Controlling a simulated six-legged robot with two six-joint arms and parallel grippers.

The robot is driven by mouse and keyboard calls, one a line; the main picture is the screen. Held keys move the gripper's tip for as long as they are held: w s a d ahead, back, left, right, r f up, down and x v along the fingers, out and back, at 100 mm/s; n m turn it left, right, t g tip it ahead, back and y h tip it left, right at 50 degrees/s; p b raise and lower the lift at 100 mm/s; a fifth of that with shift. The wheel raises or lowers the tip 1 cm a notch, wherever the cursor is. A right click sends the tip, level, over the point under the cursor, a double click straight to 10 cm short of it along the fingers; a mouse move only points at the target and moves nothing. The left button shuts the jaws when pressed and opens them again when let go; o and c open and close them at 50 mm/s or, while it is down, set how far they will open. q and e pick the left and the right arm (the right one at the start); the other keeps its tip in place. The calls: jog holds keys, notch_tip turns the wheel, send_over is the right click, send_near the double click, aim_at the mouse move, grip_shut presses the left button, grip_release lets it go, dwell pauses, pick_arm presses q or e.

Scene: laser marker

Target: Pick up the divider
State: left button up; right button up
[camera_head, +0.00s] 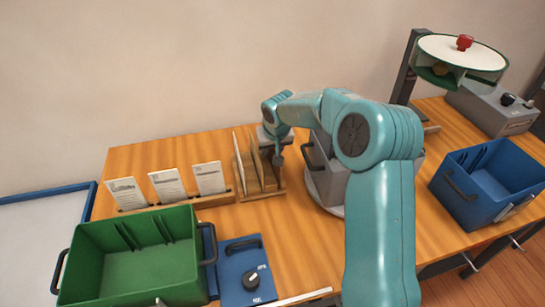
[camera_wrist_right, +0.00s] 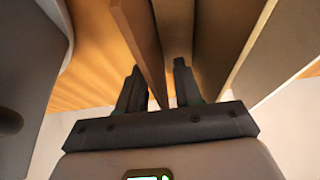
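Several thin upright dividers stand in a slotted wooden rack (camera_head: 262,194) at the middle back of the table. A brown wooden divider (camera_head: 265,169) is at the rack's right side, close to my right gripper (camera_head: 277,158). In the right wrist view the brown divider (camera_wrist_right: 137,32) reaches down between the two dark fingers of my right gripper (camera_wrist_right: 157,80). The fingers are apart, with a visible gap on the right of the board. A second, grey-brown divider (camera_wrist_right: 222,35) stands to the right of the fingers. My left gripper is out of view.
A grey box (camera_head: 328,172) on a round base stands just right of my right gripper. White cards (camera_head: 168,185) stand in a holder left of the rack. A green bin (camera_head: 140,265), a blue knob panel (camera_head: 240,262) and a blue bin (camera_head: 490,185) are also on the table.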

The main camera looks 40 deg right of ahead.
jog(key=shift+s+r, duration=0.1)
jog(key=shift+s, duration=0.05)
dwell(0.3)
jog(key=shift+f+b, duration=0.35)
jog(key=shift+b, duration=0.05)
jog(key=shift+r, duration=0.1)
grip_shut()
